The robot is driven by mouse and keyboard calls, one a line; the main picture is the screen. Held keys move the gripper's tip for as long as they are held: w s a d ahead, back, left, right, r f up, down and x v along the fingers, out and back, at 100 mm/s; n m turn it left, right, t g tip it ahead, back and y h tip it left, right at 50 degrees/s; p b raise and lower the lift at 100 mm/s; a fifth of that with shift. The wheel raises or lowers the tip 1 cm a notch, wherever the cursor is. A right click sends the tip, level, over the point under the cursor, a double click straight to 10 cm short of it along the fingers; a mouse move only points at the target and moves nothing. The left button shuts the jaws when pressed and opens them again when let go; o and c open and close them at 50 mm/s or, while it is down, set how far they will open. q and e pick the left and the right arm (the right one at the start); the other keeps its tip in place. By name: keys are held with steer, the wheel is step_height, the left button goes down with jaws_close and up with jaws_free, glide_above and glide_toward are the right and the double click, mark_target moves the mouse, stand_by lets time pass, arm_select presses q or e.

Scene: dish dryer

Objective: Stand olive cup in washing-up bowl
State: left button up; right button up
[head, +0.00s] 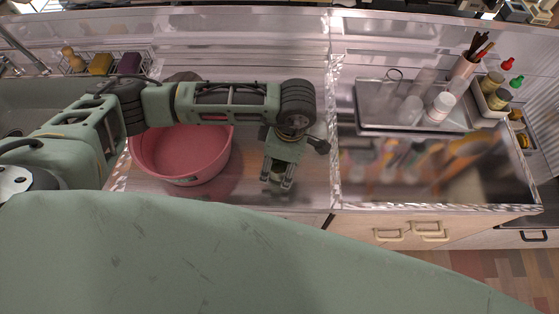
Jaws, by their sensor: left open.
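The pink washing-up bowl (182,179) stands on the metal counter left of centre. My left arm crosses over its back part and hides some of its inside; the part I see looks empty. My left gripper (279,183) points down over the counter, to the right of the bowl and apart from it. Its fingers are open. I cannot clearly make out an olive cup; a small olive-toned patch shows around the fingers, too small to tell from the gripper. My right gripper is not in view.
A metal tray (372,126) with clear glasses and a white cup (440,107) stands at the right. A utensil holder (464,69) and several jars are beyond it. A rack with sponges (129,63) is at back left. The counter's front edge is near the gripper.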

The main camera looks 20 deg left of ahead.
arm_select(q)
steer(key=shift+f, duration=0.75)
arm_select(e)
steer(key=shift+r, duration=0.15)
arm_select(q)
steer(key=shift+c, duration=0.6)
steer(key=c, duration=1.4)
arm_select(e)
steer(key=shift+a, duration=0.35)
arm_select(q)
steer(key=shift+r, duration=0.1)
